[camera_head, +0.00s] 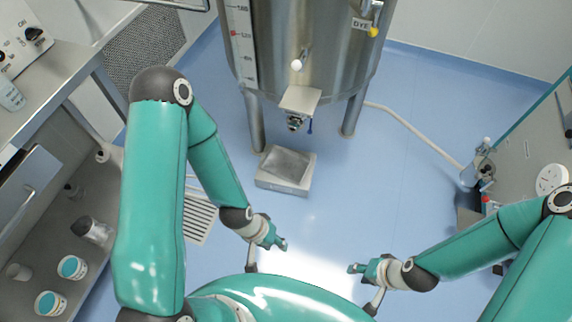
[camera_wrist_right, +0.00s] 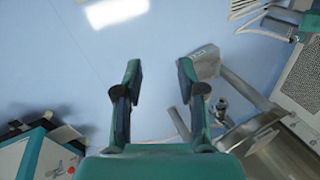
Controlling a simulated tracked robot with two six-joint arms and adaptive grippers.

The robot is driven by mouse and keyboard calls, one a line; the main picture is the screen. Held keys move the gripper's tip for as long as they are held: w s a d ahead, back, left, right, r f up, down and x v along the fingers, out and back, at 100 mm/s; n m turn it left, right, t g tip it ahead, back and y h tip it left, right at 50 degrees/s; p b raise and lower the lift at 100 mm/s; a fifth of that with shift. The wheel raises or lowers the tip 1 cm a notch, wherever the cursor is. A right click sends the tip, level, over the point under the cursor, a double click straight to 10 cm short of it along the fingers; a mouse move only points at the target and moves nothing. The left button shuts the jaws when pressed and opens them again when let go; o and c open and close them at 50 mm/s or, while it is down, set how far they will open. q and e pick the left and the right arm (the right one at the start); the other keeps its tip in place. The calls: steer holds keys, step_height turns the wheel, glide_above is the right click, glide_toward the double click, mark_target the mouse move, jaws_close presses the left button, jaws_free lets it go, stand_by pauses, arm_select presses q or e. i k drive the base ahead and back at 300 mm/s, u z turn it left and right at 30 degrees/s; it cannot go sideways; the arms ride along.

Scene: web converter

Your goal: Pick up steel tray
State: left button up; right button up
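The steel tray (camera_head: 287,165) is a shallow square grey metal tray. It lies on a low pale block (camera_head: 284,185) on the floor under the tank. In the right wrist view, a grey shape that looks like the tray and block (camera_wrist_right: 205,62) is partly covered by a finger. My left gripper (camera_head: 278,234) is below the tray in the head view, apart from it; its fingers look spread and empty. My right gripper (camera_head: 357,268) is lower right of the tray, apart from it. In the right wrist view its fingers (camera_wrist_right: 159,78) are open with nothing between them.
A steel tank (camera_head: 310,50) on legs stands over the tray, with a valve (camera_head: 296,122) hanging above it. A bench with shelves and tubs (camera_head: 72,267) is at left. A floor grate (camera_head: 199,220) lies left of the tray. A teal-edged cabinet (camera_head: 535,140) stands at right. Blue floor is clear between.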

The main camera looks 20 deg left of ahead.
mark_target(288, 166)
steer(key=u, duration=0.3)
steer(key=i, duration=0.95)
steer(key=u, duration=1.25)
steer(key=k, duration=0.9)
steer(key=u, duration=0.15)
steer(key=i, duration=0.65)
steer(key=u, duration=0.05)
